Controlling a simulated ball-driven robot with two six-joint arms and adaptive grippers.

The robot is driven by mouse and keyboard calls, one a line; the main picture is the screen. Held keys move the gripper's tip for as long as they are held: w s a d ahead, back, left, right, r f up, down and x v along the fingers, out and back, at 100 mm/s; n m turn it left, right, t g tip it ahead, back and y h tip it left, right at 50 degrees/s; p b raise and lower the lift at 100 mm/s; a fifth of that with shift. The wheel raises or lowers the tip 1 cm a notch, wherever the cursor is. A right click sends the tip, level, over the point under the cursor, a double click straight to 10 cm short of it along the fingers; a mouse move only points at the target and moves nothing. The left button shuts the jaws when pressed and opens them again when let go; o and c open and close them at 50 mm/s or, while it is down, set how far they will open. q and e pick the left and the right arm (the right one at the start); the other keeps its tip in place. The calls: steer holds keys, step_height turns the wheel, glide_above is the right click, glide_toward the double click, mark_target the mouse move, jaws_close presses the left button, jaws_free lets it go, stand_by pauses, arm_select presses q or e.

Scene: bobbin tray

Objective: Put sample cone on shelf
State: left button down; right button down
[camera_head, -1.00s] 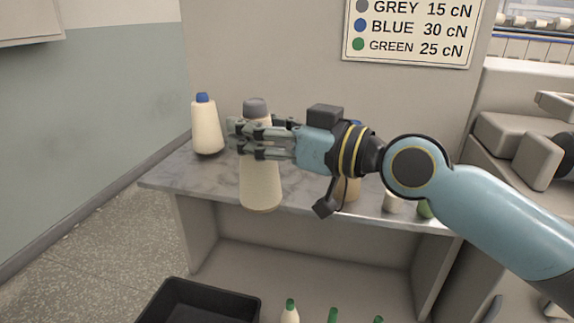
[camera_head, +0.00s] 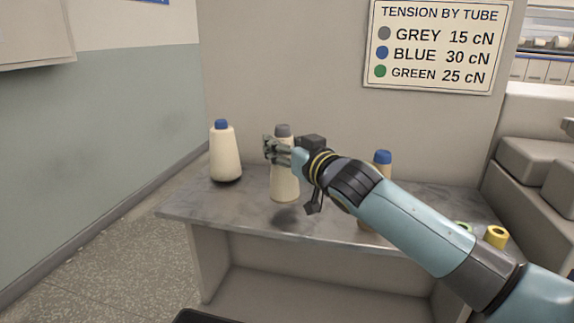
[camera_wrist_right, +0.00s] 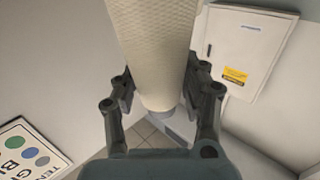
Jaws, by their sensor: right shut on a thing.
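A cream cone with a grey tube tip (camera_head: 284,186) is held by my right gripper (camera_head: 276,151), whose fingers are shut around its upper part. The cone is upright over the grey marbled shelf top (camera_head: 200,206), with a shadow below its base. In the right wrist view the cone (camera_wrist_right: 155,50) fills the upper middle between both fingers (camera_wrist_right: 160,100). A cream cone with a blue tip (camera_head: 225,155) stands at the shelf's left. Another blue-tipped cone (camera_head: 382,163) stands behind my right arm, partly hidden. My left gripper is out of view.
A tension sign (camera_head: 438,45) hangs on the back panel. A yellow tube (camera_head: 496,236) and a green ring-shaped top (camera_head: 463,227) show at the right, by my arm. A dark bin edge (camera_head: 205,316) shows at the bottom.

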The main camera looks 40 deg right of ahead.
step_height(320, 180, down, 3)
steer(key=shift+f+b, duration=0.15)
steer(key=shift+b, duration=0.4)
steer(key=c, duration=0.7)
jaws_free()
steer(key=shift+o, duration=0.2)
steer(key=s+b, duration=0.4)
steer(key=s, duration=0.8)
steer(key=shift+a, duration=0.4)
